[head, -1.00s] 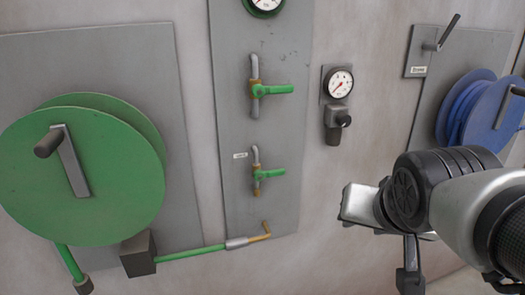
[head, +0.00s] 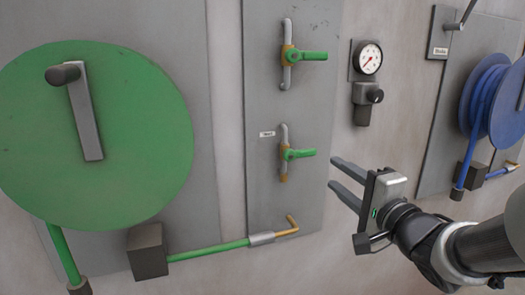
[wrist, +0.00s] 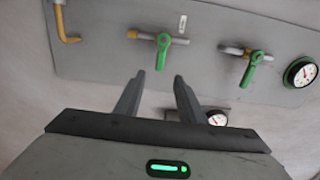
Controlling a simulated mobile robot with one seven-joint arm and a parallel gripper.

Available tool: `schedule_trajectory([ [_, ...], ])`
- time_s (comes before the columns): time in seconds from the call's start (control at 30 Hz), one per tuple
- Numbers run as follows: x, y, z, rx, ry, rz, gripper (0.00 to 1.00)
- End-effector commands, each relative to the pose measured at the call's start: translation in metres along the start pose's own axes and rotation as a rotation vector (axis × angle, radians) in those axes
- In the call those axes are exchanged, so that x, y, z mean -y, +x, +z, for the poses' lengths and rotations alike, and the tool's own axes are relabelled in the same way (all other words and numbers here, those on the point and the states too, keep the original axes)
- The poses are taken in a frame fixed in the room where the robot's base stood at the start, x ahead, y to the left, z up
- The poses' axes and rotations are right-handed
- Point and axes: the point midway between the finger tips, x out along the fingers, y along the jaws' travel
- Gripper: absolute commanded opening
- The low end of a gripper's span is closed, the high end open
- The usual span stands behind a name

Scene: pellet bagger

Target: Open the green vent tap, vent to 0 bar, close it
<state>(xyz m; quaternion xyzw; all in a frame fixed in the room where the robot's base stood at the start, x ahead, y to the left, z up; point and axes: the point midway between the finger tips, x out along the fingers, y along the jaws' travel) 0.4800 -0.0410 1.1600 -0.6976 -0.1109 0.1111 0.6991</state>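Two green-handled taps sit one above the other on a grey panel (head: 262,205). The lower tap (head: 298,153) has a small white label (head: 267,134) beside it, too small to read surely; its handle points right, across the vertical pipe. The upper tap (head: 305,55) has its handle in the same direction. In the wrist view the lower tap (wrist: 163,52) is ahead of the fingers and the upper tap (wrist: 254,66) is to the right. My gripper (head: 342,182) is open and empty, right of and slightly below the lower tap, not touching it. A gauge (wrist: 303,72) shows at the wrist view's right edge.
A green hose reel (head: 130,150) stands left, its green hose (head: 210,250) running to a brass elbow (head: 292,224). A blue reel (head: 485,105) hangs right.

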Motion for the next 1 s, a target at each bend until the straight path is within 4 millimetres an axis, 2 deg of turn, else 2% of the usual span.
schedule_trajectory([
  [0.1, -0.002, 0.028, 0.001, 0.004, -0.002, 0.000, 0.36],
  [0.4, -0.002, 0.094, 0.002, 0.003, -0.002, 0.000, 0.36],
  [0.6, -0.001, 0.128, 0.000, 0.001, -0.002, 0.000, 0.36],
  [0.8, 0.000, 0.144, 0.000, 0.000, -0.003, 0.000, 0.36],
  [1.0, 0.001, 0.147, 0.000, -0.001, -0.002, 0.000, 0.36],
])
